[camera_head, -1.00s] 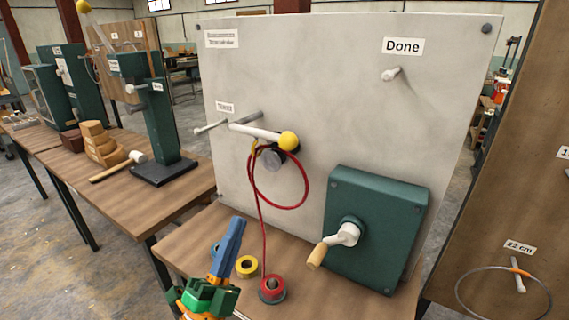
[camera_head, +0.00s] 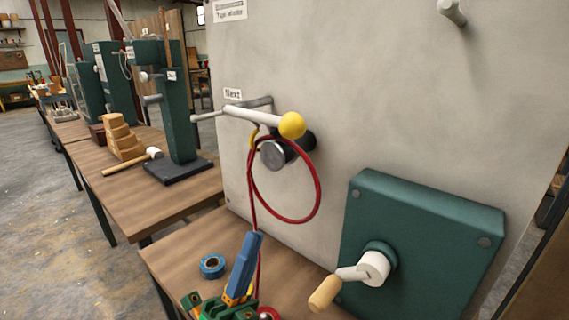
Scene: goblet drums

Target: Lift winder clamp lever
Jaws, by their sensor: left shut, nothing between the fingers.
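The clamp lever is a white bar (camera_head: 255,116) with a yellow ball knob (camera_head: 292,125) at its right end. It sits on the upright grey panel, above a dark round clamp post (camera_head: 273,154). A loop of red cord (camera_head: 318,205) hangs at the post, with a strand running down toward the bench. My left gripper (camera_head: 256,238), with blue fingers and a green body, is low in front of the panel, below and left of the knob and apart from it. It is shut and empty. My right gripper is not in view.
A green crank box (camera_head: 420,235) with a wooden handle (camera_head: 325,293) is at the lower right. A blue tape roll (camera_head: 213,266) lies on the bench beside my left gripper. A red spool (camera_head: 268,313) is partly hidden at the bottom. Space before the lever is clear.

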